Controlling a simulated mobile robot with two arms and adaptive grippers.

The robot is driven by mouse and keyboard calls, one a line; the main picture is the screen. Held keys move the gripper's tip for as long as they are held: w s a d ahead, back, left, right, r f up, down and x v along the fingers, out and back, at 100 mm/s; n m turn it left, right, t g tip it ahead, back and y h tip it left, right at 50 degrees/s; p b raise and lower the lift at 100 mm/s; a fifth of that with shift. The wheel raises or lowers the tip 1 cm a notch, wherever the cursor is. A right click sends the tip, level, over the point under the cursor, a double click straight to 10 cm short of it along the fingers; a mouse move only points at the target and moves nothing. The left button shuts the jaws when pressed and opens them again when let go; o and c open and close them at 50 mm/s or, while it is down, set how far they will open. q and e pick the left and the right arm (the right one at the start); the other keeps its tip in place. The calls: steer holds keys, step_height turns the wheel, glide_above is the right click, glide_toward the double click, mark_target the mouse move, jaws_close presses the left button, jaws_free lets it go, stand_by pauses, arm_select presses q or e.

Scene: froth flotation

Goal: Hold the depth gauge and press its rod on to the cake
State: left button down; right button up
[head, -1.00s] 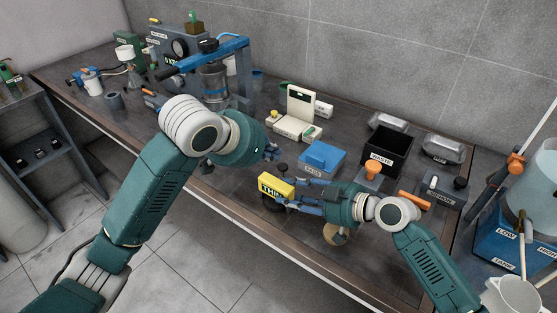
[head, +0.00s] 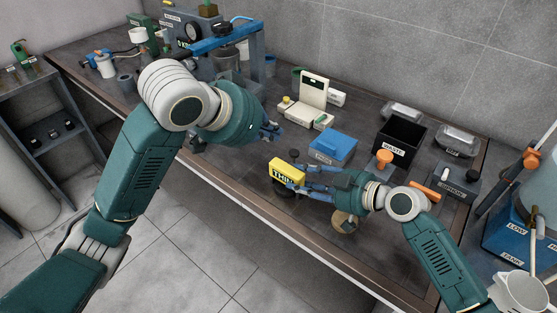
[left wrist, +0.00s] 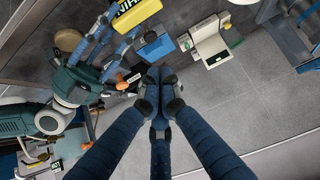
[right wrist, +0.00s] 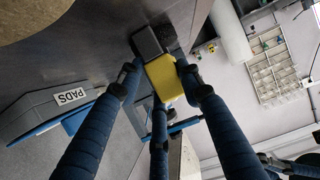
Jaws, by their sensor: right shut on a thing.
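The depth gauge seems to be the yellow block with a black knob and lettering beginning "THI" (head: 284,171). My right gripper (head: 296,180) is shut on it. It also shows in the right wrist view (right wrist: 163,82), between the fingers. Its rod cannot be made out. A dark shape lies under it, and I cannot tell whether that is the cake. A tan round thing (head: 343,220) is partly behind my right arm and shows in the left wrist view (left wrist: 69,40). My left gripper (head: 274,130) is empty, fingertips together, above the bench left of the blue-lidded pads box (head: 333,146).
A cream instrument with an upright panel (head: 314,88) stands behind. The black waste bin (head: 401,137), an orange-topped item (head: 384,160) and a grey box (head: 457,182) are to the right. The flotation rig (head: 263,65) is at the back left. The bench's front edge is close.

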stand_by(0.5)
arm_select(q)
step_height(320, 180, up, 3)
steer(key=shift+w+a+f, duration=0.1)
steer(key=shift+f, duration=0.1)
steer(key=shift+f, duration=0.1)
steer(key=s+a+f+x, duration=0.1)
steer(key=f+x, duration=0.1)
steer(key=x, duration=1)
steer(key=shift+f, duration=0.25)
